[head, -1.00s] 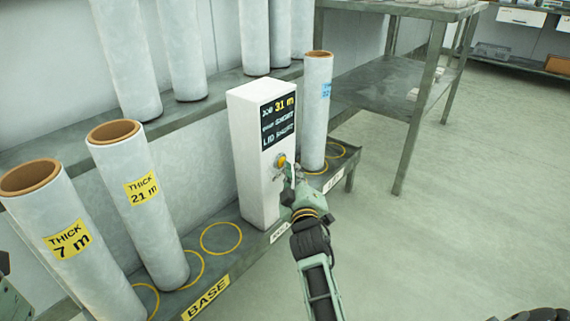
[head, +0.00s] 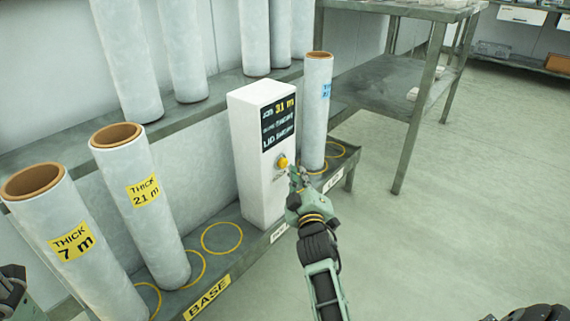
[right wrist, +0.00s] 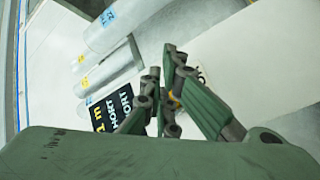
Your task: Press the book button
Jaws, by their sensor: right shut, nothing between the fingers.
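A white box-shaped post (head: 262,165) stands on the grey base shelf. Its front has a dark display (head: 278,122) with "31 m" in yellow and white lines too blurred to read fully. Below the display is a round yellow button (head: 282,161), in plain sight in the head view. My right gripper (head: 296,176) is shut and empty, just below and right of the button, with a small gap in the picture. In the right wrist view the fingers (right wrist: 164,90) mostly hide the button (right wrist: 174,96). A part of my left arm shows at the lower left edge; its fingers are unclear.
Thick tubes labelled 7 m (head: 75,245) and 21 m (head: 145,205) stand left of the post. A thinner blue-labelled tube (head: 316,115) stands close on its right. Yellow rings (head: 221,238) mark the shelf. Open floor (head: 450,220) lies right.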

